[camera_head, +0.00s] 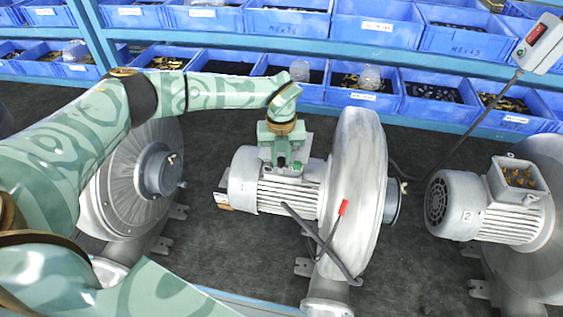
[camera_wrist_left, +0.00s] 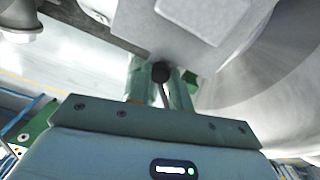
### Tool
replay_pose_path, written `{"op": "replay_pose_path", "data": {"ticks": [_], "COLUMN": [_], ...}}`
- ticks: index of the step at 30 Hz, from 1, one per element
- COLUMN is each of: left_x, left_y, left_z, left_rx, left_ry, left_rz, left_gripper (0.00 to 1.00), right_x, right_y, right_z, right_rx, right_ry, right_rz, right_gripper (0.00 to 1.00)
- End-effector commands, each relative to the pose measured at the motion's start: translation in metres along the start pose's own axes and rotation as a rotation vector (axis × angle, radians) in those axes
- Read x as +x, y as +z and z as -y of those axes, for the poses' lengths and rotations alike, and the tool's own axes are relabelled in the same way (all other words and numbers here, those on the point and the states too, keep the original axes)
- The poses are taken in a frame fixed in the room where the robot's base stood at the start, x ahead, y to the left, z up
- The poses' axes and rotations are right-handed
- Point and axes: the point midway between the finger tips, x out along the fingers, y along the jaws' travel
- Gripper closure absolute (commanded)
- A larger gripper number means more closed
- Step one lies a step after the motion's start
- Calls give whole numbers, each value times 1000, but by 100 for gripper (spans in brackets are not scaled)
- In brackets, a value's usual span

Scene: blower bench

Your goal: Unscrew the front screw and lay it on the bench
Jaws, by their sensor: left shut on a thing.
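The middle blower's motor (camera_head: 290,196) stands on the dark bench, with a pale terminal box on top mostly hidden behind my gripper. My left gripper (camera_head: 288,166) points down at the near side of that box. In the left wrist view its fingers (camera_wrist_left: 161,84) are shut on a small dark round-headed screw (camera_wrist_left: 160,72), with a thin shank visible between them. The box's pale cover (camera_wrist_left: 205,18) is just beyond the fingertips. I cannot tell whether the screw is still in its hole. My right gripper is not in view.
Blowers stand left (camera_head: 158,172) and right (camera_head: 497,212), the right one with an open terminal box. Blue bins (camera_head: 375,93) line the back. Dark bench (camera_head: 418,268) is clear between the middle and right blowers.

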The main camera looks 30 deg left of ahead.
Motion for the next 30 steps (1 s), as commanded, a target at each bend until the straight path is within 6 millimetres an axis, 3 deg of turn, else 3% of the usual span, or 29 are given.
{"op": "replay_pose_path", "data": {"ticks": [6, 12, 20, 21, 22, 30], "left_x": [-1, -1, -2, -2, -2, -1], "left_y": [2, 2, 3, 3, 3, 1], "left_z": [-1, -1, -1, -1, -1, 0], "left_rx": [-520, -867, -916, -915, -915, -911], "left_ry": [-2, -3, -3, -3, -3, -2], "left_rz": [4, 5, 6, 6, 6, 3], "left_gripper": [100, 100, 100, 74, 71, 71], "right_x": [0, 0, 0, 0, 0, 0], "right_y": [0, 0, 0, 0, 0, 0], "right_z": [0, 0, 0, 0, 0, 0], "right_rx": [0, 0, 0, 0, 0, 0], "right_ry": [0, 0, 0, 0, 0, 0], "right_rz": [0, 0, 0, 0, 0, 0], "right_gripper": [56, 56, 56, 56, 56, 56]}}
